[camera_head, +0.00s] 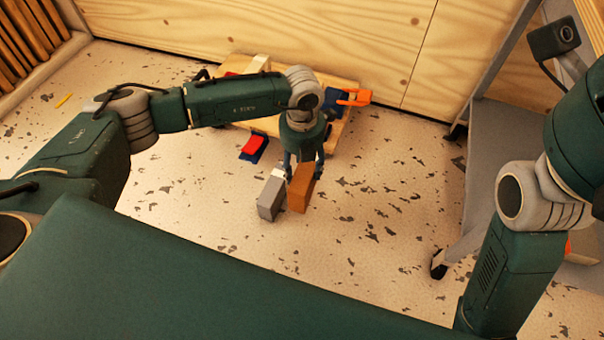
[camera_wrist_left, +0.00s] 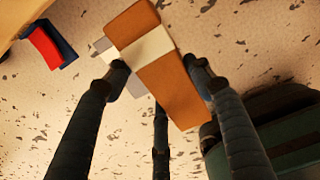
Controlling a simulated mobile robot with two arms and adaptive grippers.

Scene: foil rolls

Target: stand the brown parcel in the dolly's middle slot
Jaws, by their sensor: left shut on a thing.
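The brown parcel (camera_head: 301,190) is a brown block with a pale band around it, and the band shows in the left wrist view (camera_wrist_left: 149,46). My left gripper (camera_head: 304,168) is shut on it from above. In the left wrist view the fingers (camera_wrist_left: 160,82) lie on both sides of the parcel. I cannot tell whether the parcel touches the floor. The dolly (camera_head: 338,133) is a low wooden platform at the back, beyond the gripper. My left arm hides much of it, and its slots cannot be made out. My right gripper is out of view.
A grey block (camera_head: 270,199) stands just left of the parcel. A red and blue item (camera_head: 253,148) lies on the floor left of the gripper. An orange and blue item (camera_head: 352,98) is at the dolly's right. A grey wheeled frame (camera_head: 480,150) stands right. Floor between is clear.

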